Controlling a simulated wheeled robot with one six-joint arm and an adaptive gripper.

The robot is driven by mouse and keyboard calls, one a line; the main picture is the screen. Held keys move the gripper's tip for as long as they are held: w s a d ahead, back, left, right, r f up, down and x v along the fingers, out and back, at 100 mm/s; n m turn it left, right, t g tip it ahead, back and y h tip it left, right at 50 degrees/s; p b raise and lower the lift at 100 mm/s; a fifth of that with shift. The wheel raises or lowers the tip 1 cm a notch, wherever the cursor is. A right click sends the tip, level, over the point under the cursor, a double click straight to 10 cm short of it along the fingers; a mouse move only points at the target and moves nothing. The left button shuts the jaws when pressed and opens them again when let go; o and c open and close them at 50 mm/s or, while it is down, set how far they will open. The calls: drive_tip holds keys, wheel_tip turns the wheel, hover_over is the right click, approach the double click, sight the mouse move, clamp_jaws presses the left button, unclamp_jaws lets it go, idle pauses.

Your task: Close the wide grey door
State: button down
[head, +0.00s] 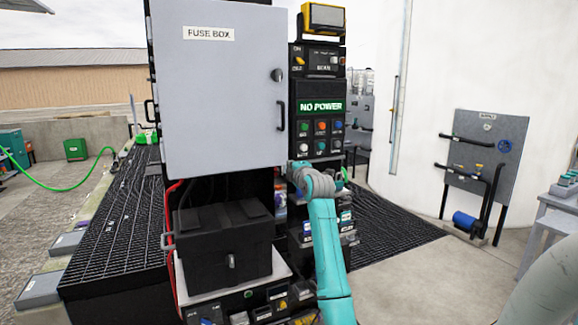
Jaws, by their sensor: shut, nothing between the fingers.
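The wide grey door (225,100), labelled FUSE BOX, hangs on the upper part of a tall black cabinet in the head view. It has a round latch and a dark upright pull handle (281,115) near its right edge. The door's face is turned towards me and hides what is behind it. I cannot tell whether it is flush or ajar. My teal arm rises from the bottom to a grey joint, right of and below the door. My gripper's fingers cannot be made out.
A control panel (320,105) reading NO POWER is right of the door, under a yellow lamp (323,18). A black box (220,250) sits below the door, with red cable beside it. Black grating (105,225) covers the left floor. Open concrete lies to the right.

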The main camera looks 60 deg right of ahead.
drive_tip(key=s+d, duration=0.1)
drive_tip(key=s, duration=0.7)
drive_tip(key=shift+s+d, duration=0.2)
drive_tip(key=w+a+f+m+y, duration=0.1)
drive_tip(key=w+a+f+m, duration=0.1)
drive_tip(key=a+f, duration=0.85)
drive_tip(key=w+a+f+m+y, duration=0.1)
drive_tip(key=w+a+f, duration=0.1)
drive_tip(key=a+f, duration=0.85)
drive_tip(key=s+a+f+m+t+y, duration=0.1)
drive_tip(key=s+a+f, duration=0.2)
drive_tip(key=a+f, duration=0.5)
drive_tip(key=s+a+f+m+y, duration=0.1)
drive_tip(key=s+a+f+m, duration=0.15)
drive_tip(key=a+f, duration=0.6)
drive_tip(key=s+a+f+m+y, duration=0.1)
drive_tip(key=s+a+f+y, duration=0.15)
drive_tip(key=s+a, duration=0.6)
drive_tip(key=s+a+f+y, duration=0.1)
drive_tip(key=s+a+f, duration=0.2)
drive_tip(key=s+a, duration=0.5)
drive_tip(key=s+a+r+m+y, duration=0.1)
drive_tip(key=s+a, duration=0.4)
drive_tip(key=s, duration=0.5)
drive_tip(key=s+a+r+m+y, duration=0.1)
drive_tip(key=s+a+r+y, duration=0.2)
drive_tip(key=s+a+r, duration=0.3)
drive_tip(key=v, duration=0.3)
drive_tip(key=shift+s+f, duration=0.3)
drive_tip(key=shift+s, duration=0.15)
